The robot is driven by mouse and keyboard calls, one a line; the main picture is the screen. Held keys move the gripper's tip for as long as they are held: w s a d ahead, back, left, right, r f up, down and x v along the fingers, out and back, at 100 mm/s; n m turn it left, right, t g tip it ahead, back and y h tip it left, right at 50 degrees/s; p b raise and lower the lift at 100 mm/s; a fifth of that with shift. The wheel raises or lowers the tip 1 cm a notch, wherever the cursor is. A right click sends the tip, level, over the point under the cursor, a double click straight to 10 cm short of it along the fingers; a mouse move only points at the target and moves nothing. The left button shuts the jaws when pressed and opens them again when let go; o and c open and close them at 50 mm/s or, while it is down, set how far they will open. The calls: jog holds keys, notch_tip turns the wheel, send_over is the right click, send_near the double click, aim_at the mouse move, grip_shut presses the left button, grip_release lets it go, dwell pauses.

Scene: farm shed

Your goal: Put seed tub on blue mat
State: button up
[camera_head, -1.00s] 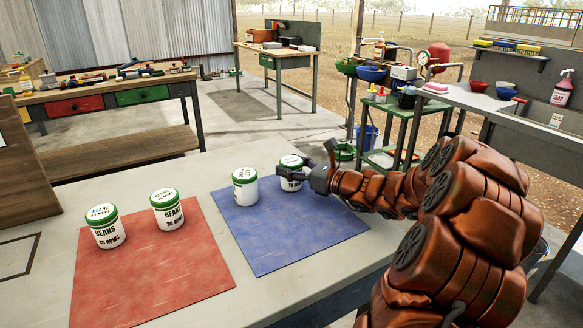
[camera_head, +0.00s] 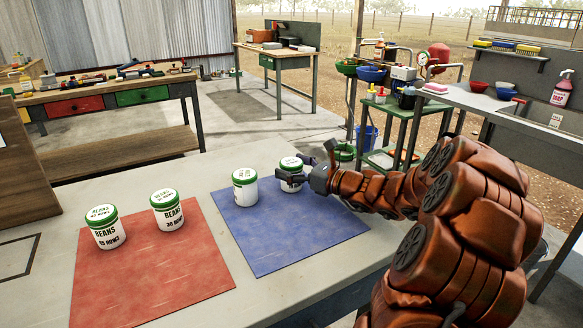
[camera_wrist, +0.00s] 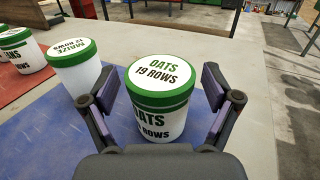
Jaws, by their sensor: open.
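A white seed tub with a green-rimmed lid reading OATS 19 ROWS (camera_wrist: 160,80) stands upright at the far right part of the blue mat (camera_head: 290,232). It also shows in the head view (camera_head: 291,165), partly behind my gripper (camera_head: 298,180). In the wrist view my gripper (camera_wrist: 160,105) is open, with one finger on each side of this tub; its lower front is partly hidden. A second tub, reading MAIZE 12 ROWS (camera_wrist: 75,72), stands to its left on the same mat and shows in the head view (camera_head: 245,187).
Two BEANS tubs (camera_head: 106,228) (camera_head: 167,210) stand on the red mat (camera_head: 150,268) at the left. The grey table (camera_head: 75,197) is clear behind the mats. The front of the blue mat is empty. A wooden box (camera_head: 25,165) stands at the left edge.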

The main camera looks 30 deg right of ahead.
jog(key=v, duration=1.2)
jog(key=shift+p, duration=0.4)
